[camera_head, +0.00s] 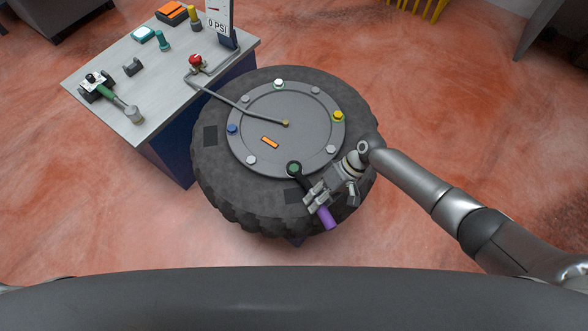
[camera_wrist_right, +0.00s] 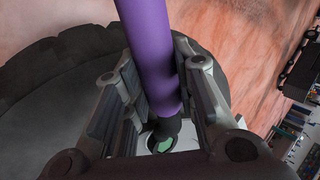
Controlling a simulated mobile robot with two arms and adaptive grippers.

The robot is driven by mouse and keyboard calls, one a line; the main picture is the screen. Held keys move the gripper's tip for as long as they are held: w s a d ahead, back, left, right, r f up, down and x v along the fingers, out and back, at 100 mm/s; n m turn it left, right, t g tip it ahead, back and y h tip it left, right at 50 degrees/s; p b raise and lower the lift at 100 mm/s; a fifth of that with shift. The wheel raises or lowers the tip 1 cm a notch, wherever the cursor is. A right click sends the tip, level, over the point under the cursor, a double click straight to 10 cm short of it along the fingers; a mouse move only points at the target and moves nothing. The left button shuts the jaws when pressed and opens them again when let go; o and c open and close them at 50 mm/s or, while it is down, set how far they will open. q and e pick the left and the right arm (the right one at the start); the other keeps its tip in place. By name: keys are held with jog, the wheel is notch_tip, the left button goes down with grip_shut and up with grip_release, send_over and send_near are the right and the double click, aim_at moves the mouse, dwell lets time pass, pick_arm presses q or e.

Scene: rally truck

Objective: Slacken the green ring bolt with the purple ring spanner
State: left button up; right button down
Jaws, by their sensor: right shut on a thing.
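The purple ring spanner (camera_head: 327,217) is held in my right gripper (camera_head: 316,199), which is shut on it near the purple handle. The spanner's dark ring end lies around the green ring bolt (camera_head: 294,168) at the lower edge of the grey wheel disc (camera_head: 262,158). In the right wrist view the purple handle (camera_wrist_right: 149,50) runs between the fingers, and the green bolt head (camera_wrist_right: 165,145) shows inside the dark ring, partly covered by the gripper. How deep the ring sits on the bolt I cannot tell. My left gripper is not in view.
The tyre (camera_head: 215,185) lies flat around the disc. The disc carries blue (camera_head: 232,128), yellow (camera_head: 338,116) and several pale bolts, with a bent rod (camera_head: 240,107) reaching over it. A workbench (camera_head: 110,60) with tools and a gauge (camera_head: 218,22) stands at left.

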jog(key=shift+w+d, duration=0.15)
jog(key=shift+d, duration=0.15)
jog(key=shift+s+a, duration=0.3)
jog(key=shift+a, duration=0.2)
jog(key=c, duration=1.9)
grip_release()
grip_shut()
jog(key=shift+a+m+p, duration=0.25)
jog(key=shift+m+p, duration=0.15)
jog(key=shift+r+p, duration=1.3)
jog(key=shift+p, duration=0.05)
